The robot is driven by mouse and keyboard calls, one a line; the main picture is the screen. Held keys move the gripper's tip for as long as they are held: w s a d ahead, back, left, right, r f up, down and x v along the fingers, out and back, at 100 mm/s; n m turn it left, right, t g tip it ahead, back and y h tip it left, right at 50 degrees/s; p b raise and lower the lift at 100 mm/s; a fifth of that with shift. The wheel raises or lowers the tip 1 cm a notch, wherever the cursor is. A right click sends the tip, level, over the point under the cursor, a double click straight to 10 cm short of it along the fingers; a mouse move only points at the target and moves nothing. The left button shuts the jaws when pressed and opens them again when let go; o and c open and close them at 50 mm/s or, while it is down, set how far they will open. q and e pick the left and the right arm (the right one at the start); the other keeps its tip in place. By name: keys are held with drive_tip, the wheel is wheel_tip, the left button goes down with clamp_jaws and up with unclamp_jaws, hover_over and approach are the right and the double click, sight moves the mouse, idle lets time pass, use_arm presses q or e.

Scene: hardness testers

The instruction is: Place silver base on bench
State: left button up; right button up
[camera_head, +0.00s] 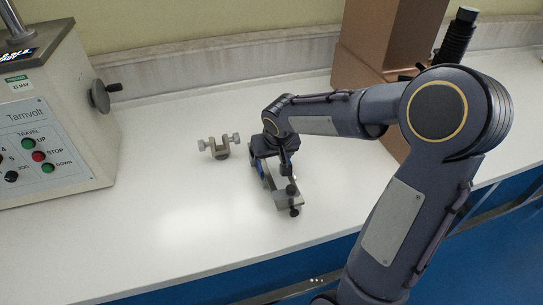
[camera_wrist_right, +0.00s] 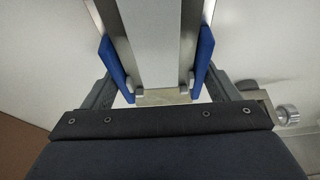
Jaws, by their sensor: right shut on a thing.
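The silver base (camera_head: 282,194) is a long metal bar with dark knobs at its near end, over the white bench (camera_head: 190,215). My right gripper (camera_head: 264,166) is shut on it, and the arm partly hides it in the head view. In the right wrist view, the silver base (camera_wrist_right: 155,40) lies between the blue finger pads of the right gripper (camera_wrist_right: 160,72), one on each side. I cannot tell whether the base touches the bench or is held just above it. My left gripper is not in view.
A small metal clamp (camera_head: 219,147) stands left of the base. A hardness tester (camera_head: 50,125) with buttons and a handwheel is at the left. A brown box (camera_head: 385,60) stands behind my right arm.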

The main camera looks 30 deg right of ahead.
drive_tip(key=o, duration=1)
drive_tip(key=shift+f, duration=0.2)
drive_tip(key=shift+c, duration=0.2)
drive_tip(key=o, duration=0.4)
drive_tip(key=shift+r, duration=0.1)
drive_tip(key=shift+s+r, duration=0.1)
drive_tip(key=shift+r, duration=0.4)
drive_tip(key=p+v, duration=0.2)
drive_tip(key=v, duration=0.9)
drive_tip(key=s+a+f+y, duration=0.1)
drive_tip(key=s+a, duration=0.1)
drive_tip(key=s, duration=0.4)
drive_tip(key=s+a+f+t+y, duration=0.1)
drive_tip(key=s+a+y, duration=0.1)
drive_tip(key=s, duration=0.5)
drive_tip(key=s+a+f+n+y, duration=0.1)
drive_tip(key=s+a+f, duration=0.1)
drive_tip(key=s+a, duration=0.2)
drive_tip(key=shift+s+a+y, duration=0.2)
drive_tip(key=shift+s+y, duration=0.2)
drive_tip(key=shift+s, duration=0.95)
